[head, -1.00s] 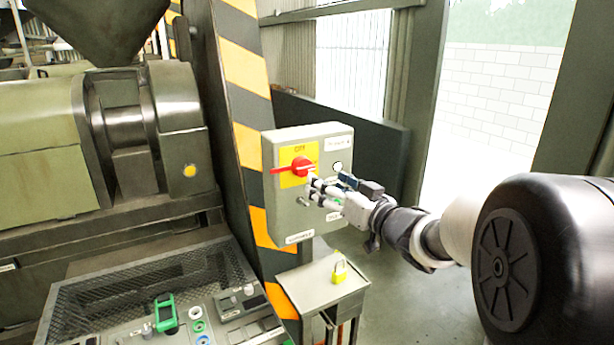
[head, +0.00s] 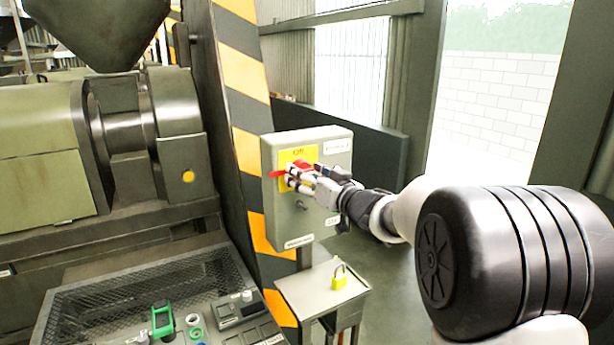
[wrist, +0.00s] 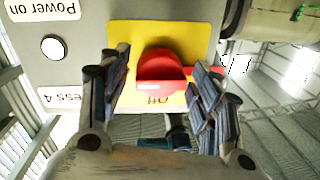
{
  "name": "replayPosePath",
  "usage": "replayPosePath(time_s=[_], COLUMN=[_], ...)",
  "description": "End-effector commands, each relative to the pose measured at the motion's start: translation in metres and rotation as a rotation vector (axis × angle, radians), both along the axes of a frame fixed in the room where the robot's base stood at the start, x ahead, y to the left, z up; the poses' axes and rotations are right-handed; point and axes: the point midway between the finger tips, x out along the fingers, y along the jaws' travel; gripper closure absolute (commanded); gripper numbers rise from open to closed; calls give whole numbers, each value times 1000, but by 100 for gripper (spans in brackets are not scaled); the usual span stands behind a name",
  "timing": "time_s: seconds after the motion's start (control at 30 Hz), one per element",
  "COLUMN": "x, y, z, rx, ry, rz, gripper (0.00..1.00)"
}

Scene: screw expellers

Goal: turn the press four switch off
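The press four switch is a red rotary handle (head: 303,163) on a yellow plate (head: 284,181), on the front of a grey switch box (head: 281,222). In the head view my gripper (head: 296,178) is in front of the handle and hides part of it. In the wrist view the box shows upside down, with the red handle (wrist: 162,70) between the two fingers of my gripper (wrist: 160,72). The fingers are spread, with yellow plate visible beside the handle. The right finger is close to the handle's end; contact cannot be told. An "Off" label (wrist: 157,100) shows on the plate.
A yellow padlock (head: 339,277) stands on a small grey shelf (head: 312,295) below the box. A mesh tray (head: 100,300) with tools lies at lower left. A striped post (head: 243,95) and the press (head: 50,150) stand left. The wrist view shows a white "Power on" lamp (wrist: 53,48).

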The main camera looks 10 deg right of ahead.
Motion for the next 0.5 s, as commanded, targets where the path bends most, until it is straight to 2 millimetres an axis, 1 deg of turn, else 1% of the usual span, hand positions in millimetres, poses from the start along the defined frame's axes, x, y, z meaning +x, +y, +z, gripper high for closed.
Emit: replayPosePath(time_s=[0.03,0.07,0.5], x=[0,0,0], y=[0,0,-1], z=[0,0,0], rx=[0,0,0], ry=[0,0,0], rz=[0,0,-1], gripper=[48,50,79])
